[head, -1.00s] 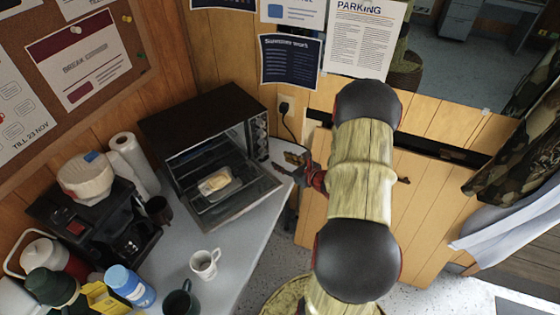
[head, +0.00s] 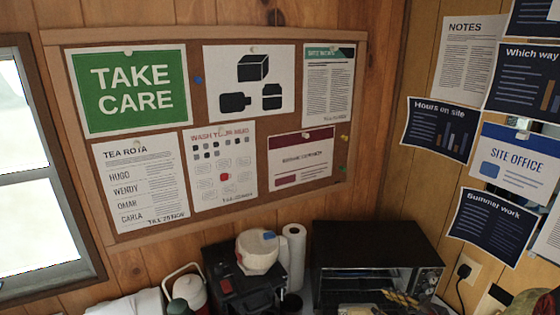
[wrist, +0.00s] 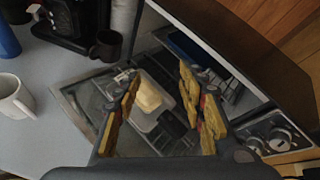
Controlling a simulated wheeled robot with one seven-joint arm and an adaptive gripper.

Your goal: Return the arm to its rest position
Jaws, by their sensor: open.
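My gripper (wrist: 163,90) is open in the wrist view, its yellow-padded fingers spread apart with nothing gripped between them. Beyond the fingers, a pale yellow block of food (wrist: 149,95) sits in a light dish (wrist: 158,120) on the lowered glass door of the toaster oven. In the head view, the gripper (head: 402,298) shows only partly at the bottom edge, in front of the dark toaster oven (head: 372,252). The rest of the arm is out of frame.
The oven knobs (wrist: 278,138) are close on the right. A white mug (wrist: 14,97) and a dark mug (wrist: 107,45) stand on the counter (wrist: 50,78). The coffee maker (head: 240,275) and paper towel roll (head: 293,255) stand left of the oven. A noticeboard (head: 375,60) hangs above.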

